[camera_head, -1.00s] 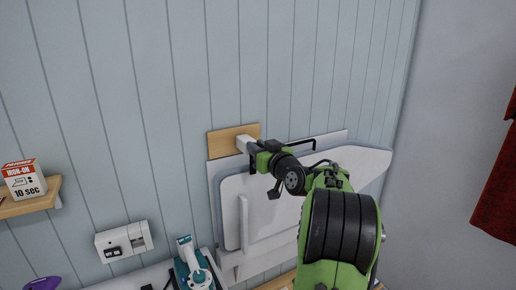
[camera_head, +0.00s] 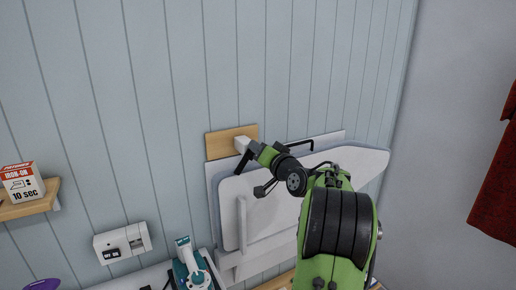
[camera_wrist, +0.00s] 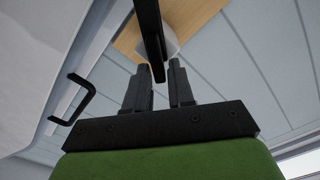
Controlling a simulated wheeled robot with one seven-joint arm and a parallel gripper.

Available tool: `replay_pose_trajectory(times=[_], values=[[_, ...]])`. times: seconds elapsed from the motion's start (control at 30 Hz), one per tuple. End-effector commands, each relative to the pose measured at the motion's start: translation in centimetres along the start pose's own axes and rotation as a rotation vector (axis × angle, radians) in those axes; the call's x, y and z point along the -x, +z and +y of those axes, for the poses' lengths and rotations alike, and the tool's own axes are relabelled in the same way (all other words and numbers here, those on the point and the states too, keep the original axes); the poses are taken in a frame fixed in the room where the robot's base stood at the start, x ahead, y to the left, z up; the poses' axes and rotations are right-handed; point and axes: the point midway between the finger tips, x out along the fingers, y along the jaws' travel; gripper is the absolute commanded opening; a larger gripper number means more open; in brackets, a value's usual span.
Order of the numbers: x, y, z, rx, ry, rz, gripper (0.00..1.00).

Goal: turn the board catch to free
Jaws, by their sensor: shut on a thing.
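The board catch is a white block (camera_head: 241,143) with a dark bar (camera_head: 244,160), mounted on a wooden plate (camera_head: 220,142) on the wall. In the wrist view the dark bar (camera_wrist: 151,35) crosses in front of the pale hub (camera_wrist: 170,44) and reaches down between my fingers. My gripper (camera_head: 251,151) is shut on the catch bar; its two fingers also show in the wrist view (camera_wrist: 160,80). The bar looks tilted in the head view. The white board (camera_head: 340,168) stands folded against the wall below the catch; my arm hides part of it.
A black bracket handle (camera_head: 298,147) sticks out right of the catch and shows in the wrist view (camera_wrist: 77,103). A socket box (camera_head: 122,243), a teal iron (camera_head: 192,268) and a shelf (camera_head: 35,203) with a box (camera_head: 20,184) are at left. The upper wall is clear.

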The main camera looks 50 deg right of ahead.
Motion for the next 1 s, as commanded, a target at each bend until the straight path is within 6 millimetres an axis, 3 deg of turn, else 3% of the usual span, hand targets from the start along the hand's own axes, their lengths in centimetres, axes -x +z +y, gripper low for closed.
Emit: replay_pose_trajectory(times=[0.6, 1.0], values=[[0.0, 0.2, 1.0, -0.582, 0.003, -0.001, 0.0], [0.0, 0.6, 1.4, -0.854, 0.003, -0.001, 0.0]])
